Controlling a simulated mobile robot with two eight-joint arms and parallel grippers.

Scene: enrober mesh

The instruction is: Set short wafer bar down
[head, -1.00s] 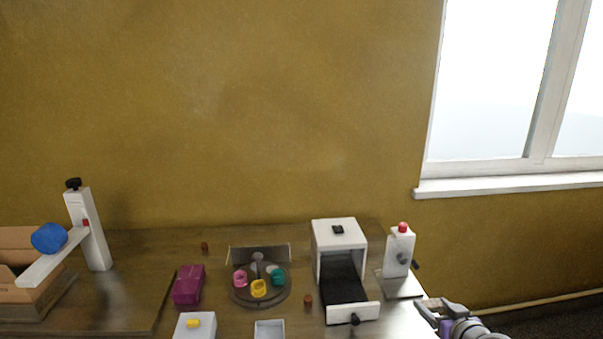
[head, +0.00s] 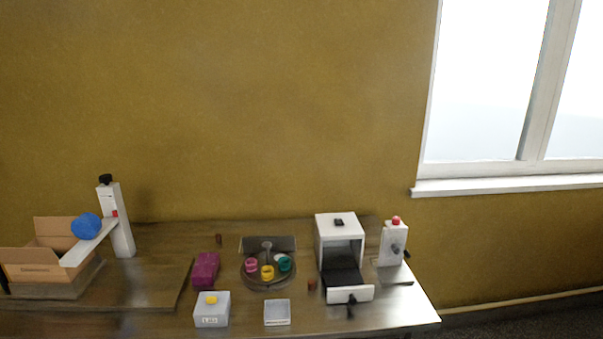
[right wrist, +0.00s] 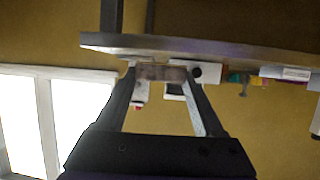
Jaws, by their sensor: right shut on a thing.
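In the right wrist view, my right gripper (right wrist: 162,78) is shut on a short brown bar, the short wafer bar (right wrist: 162,72), held crosswise between the fingertips. That view is upside down. Beyond the bar are the table edge and the white machines, apart from the gripper as far as I can tell. In the head view, the white enrober (head: 337,226) stands open at the front with a dark mesh belt (head: 342,270). My right gripper is outside the head view. My left gripper is in neither view.
The table (head: 400,318) also bears a white stand with a red knob (head: 393,243), a round cup holder (head: 267,285), a purple box (head: 206,270), a small white tray (head: 277,320), a white box with a yellow knob (head: 212,312) and a cardboard box (head: 40,270). The front right corner is clear.

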